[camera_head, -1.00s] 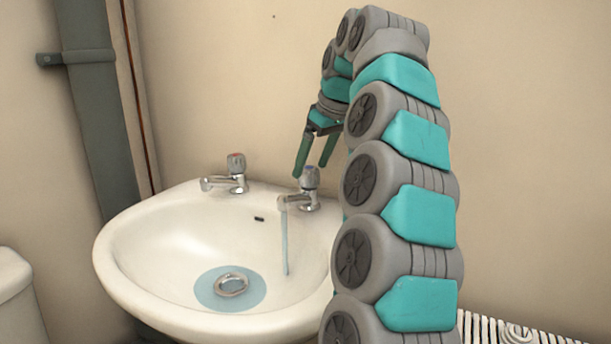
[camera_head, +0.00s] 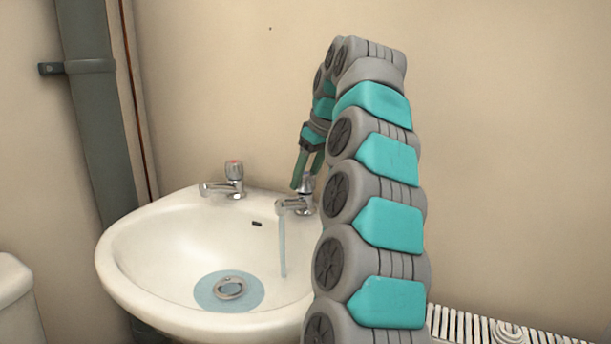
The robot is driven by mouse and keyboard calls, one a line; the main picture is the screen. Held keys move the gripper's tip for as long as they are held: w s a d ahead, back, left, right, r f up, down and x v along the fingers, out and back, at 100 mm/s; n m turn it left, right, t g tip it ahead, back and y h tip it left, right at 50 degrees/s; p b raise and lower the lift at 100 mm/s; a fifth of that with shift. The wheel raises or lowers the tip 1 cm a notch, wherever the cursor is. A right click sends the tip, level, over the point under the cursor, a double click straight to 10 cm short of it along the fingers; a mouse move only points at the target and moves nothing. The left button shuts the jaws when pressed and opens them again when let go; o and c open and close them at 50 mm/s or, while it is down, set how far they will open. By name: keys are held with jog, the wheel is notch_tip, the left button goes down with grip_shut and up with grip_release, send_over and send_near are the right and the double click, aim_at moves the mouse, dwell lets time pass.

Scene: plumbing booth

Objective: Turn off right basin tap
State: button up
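The right basin tap (camera_head: 298,205) is chrome, at the basin's back right, with a thin stream of water (camera_head: 283,248) running from its spout. My gripper (camera_head: 305,181) points down at this tap's handle from above, its two green fingers apart with a gap between them. The fingertips are level with the top of the handle and partly cover it in view. I cannot tell whether they touch it. The left tap (camera_head: 229,182) has a red-marked top, and no water shows from it.
The white basin (camera_head: 130,250) holds a little water around a metal ring-shaped drain fitting (camera_head: 229,288). A grey pipe (camera_head: 97,130) runs up the wall at left. A white toilet part (camera_head: 15,290) is at lower left. A ribbed white radiator (camera_head: 470,328) is at lower right.

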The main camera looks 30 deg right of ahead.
jog(key=c, duration=0.8)
jog(key=shift+c, duration=0.2)
jog(key=shift+f+m, duration=0.1)
jog(key=shift+m, duration=0.2)
jog(key=shift+m+h+b, duration=0.6)
jog(key=shift+m+b, duration=0.25)
jog(key=shift+m, duration=0.15)
jog(key=m+h+b, duration=0.2)
jog(key=m, duration=0.4)
jog(key=m+h, duration=0.1)
jog(key=m, duration=0.1)
jog(key=m+p, duration=0.1)
jog(key=m, duration=0.1)
jog(key=shift+a+r+m+g+h, duration=0.1)
jog(key=shift+r+m+g+h, duration=0.1)
jog(key=shift+m+g+h, duration=0.2)
jog(key=shift+m+g+h+p, duration=0.45)
jog(key=shift+m+p, duration=0.75)
jog(key=shift+m, duration=0.6)
